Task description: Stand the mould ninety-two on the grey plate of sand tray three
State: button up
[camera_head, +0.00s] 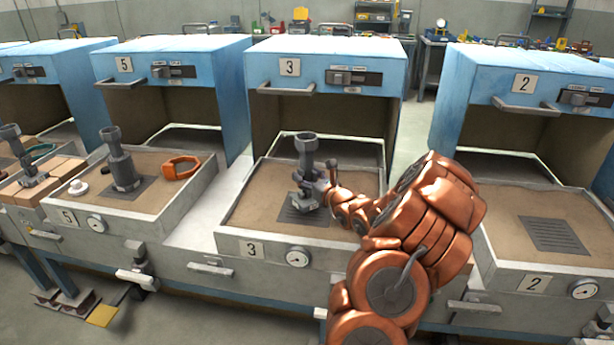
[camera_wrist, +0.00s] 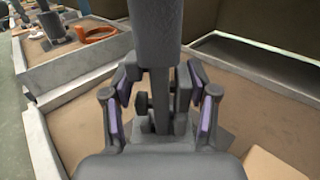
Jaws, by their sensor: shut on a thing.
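The grey mould (camera_head: 306,146), a dark upright piece with a wide funnel-like top, is over sand tray three (camera_head: 228,222). My gripper (camera_head: 322,188) is shut on its lower part from the right. In the wrist view the mould's thick column (camera_wrist: 154,35) stands between my purple-padded fingers (camera_wrist: 160,100). The grey plate (camera_head: 289,214) of tray three lies in the sand under and in front of the mould. The mould looks upright; I cannot tell whether its base touches the plate. No number is readable on it.
Tray five (camera_head: 206,183), to the left, holds another grey mould (camera_head: 121,165), an orange ring (camera_head: 181,168) and a small white piece (camera_head: 78,187). Tray two's plate (camera_head: 553,234), at right, is bare. A pale flat block (camera_wrist: 272,166) lies at the wrist view's lower right.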

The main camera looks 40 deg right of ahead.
jog(key=shift+w+d+r, duration=0.15)
jog(key=shift+w+d, duration=0.2)
jog(key=shift+d, duration=0.1)
jog(key=shift+w+d+f+p, duration=0.2)
jog(key=shift+w+d+p, duration=0.1)
jog(key=shift+w+p, duration=0.15)
jog(key=shift+f+b, duration=0.4)
jog(key=shift+f, duration=1.3)
jog(key=shift+f, duration=0.15)
jog(key=o, duration=1.5)
jog(key=shift+o, duration=0.2)
jog(key=s+a+b, duration=0.1)
jog(key=s+a, duration=0.1)
jog(key=s, duration=1)
jog(key=shift+a, duration=0.15)
